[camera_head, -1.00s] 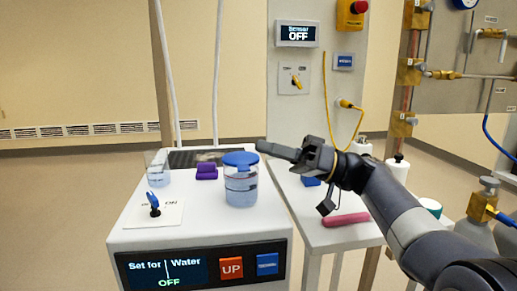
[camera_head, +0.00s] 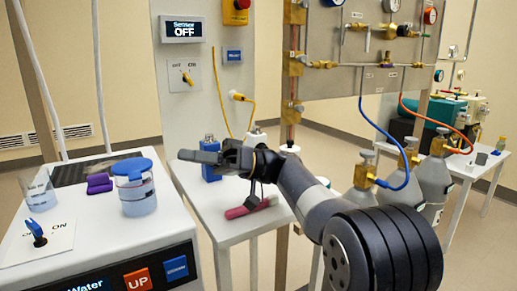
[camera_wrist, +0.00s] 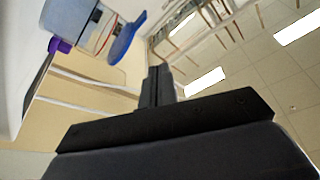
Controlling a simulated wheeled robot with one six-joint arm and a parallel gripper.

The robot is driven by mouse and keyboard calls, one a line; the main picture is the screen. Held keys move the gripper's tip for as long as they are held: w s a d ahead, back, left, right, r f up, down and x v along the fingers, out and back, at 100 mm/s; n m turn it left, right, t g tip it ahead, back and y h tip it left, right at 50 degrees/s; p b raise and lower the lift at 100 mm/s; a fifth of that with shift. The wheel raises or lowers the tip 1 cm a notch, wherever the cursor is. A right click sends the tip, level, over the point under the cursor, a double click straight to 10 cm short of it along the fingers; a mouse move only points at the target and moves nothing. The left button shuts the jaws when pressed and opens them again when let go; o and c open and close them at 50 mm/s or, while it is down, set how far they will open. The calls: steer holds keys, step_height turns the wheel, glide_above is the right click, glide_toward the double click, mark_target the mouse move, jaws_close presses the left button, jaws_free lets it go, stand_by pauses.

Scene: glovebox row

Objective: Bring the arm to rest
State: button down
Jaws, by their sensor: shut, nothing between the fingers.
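My gripper (camera_head: 205,157) is shut and empty, held in the air above the white side table and pointing left toward the blue-lidded jar (camera_head: 135,187). In the wrist view my gripper (camera_wrist: 158,72) shows its fingers together with nothing between them. The jar stands on the white heater box and also shows tilted at the upper left of the wrist view (camera_wrist: 92,28). My arm reaches in from the lower right of the head view.
A clear beaker (camera_head: 39,190), a purple block (camera_head: 99,184) and a blue switch (camera_head: 36,232) are on the heater box. A blue bottle (camera_head: 210,160) and a pink object (camera_head: 250,207) are on the side table (camera_head: 222,226). Gas cylinders (camera_head: 400,185) stand to the right.

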steer(key=s+a+b, duration=0.3)
steer(key=s+a, duration=0.1)
steer(key=a, duration=0.3)
steer(key=shift+s+a+f, duration=0.15)
steer(key=shift+s+f, duration=0.05)
steer(key=shift+f, duration=0.05)
